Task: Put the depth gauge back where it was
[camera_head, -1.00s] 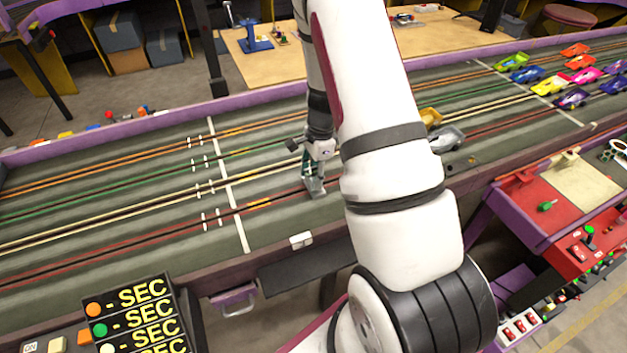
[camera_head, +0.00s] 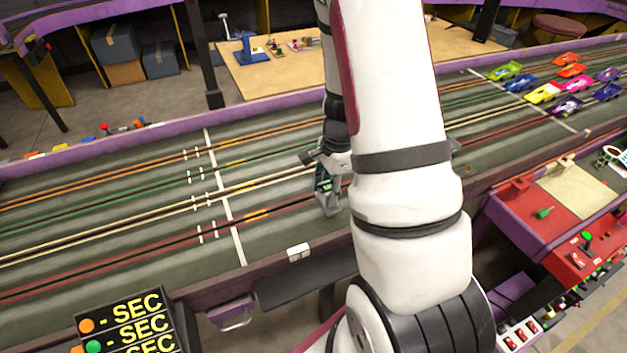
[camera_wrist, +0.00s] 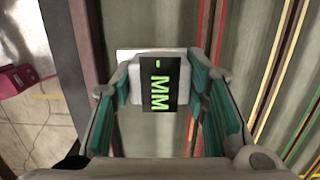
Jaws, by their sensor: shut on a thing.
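The depth gauge (camera_wrist: 159,86) shows in the wrist view as a pale block with a black display reading "- MM" in green. My gripper (camera_wrist: 160,88) is shut on it, with a finger on each side. In the head view my gripper (camera_head: 328,207) is over the slot track (camera_head: 120,215), near its front edge and right of the white cross line. The gauge itself is hard to make out there. A white piece behind the display in the wrist view may be part of the gauge or something below it.
A small white block (camera_head: 299,252) sits on the track's front edge. Several toy cars (camera_head: 543,92) stand at the far right of the track. A red and purple console (camera_head: 545,212) and a "SEC" display board (camera_head: 128,322) are in front. The track's left stretch is clear.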

